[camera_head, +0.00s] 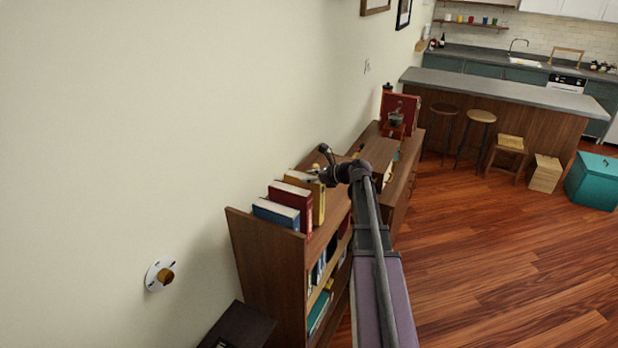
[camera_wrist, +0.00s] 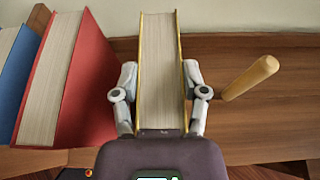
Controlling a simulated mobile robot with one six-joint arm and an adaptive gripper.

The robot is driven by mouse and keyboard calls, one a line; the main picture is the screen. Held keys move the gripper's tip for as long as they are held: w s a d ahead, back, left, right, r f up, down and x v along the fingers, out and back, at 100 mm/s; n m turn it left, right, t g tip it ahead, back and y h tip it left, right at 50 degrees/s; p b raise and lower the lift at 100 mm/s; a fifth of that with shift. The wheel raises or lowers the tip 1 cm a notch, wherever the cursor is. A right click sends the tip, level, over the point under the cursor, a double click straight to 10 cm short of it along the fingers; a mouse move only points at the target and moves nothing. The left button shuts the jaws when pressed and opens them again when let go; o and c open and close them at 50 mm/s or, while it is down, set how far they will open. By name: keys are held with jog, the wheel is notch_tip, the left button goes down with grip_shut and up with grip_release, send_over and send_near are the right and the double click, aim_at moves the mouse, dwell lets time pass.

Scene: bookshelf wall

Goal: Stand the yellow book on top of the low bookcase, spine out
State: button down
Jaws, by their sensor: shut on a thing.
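The yellow book (camera_head: 318,203) stands upright at the top of the low bookcase (camera_head: 265,265), beside the red book (camera_head: 290,207). In the wrist view the yellow book (camera_wrist: 159,75) shows its cream page edges between thin yellow covers. My gripper (camera_wrist: 160,100) is shut on it, with one finger against each cover. In the head view my gripper (camera_head: 318,177) is small and partly hidden by my arm. A gap separates the yellow book from the red book (camera_wrist: 75,85). I cannot clearly see which way the spine faces, or whether the book's base touches the top.
A blue book (camera_head: 275,213) stands left of the red one. A pale wooden rod (camera_wrist: 250,78) is close to the right finger in the wrist view. The wall (camera_head: 160,120) is behind. A wooden cabinet (camera_head: 400,190) with a coffee grinder stands beyond the bookcase.

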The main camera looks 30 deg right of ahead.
jog(key=shift+f, duration=0.1)
jog(key=shift+c, duration=0.2)
grip_release()
dwell(0.6)
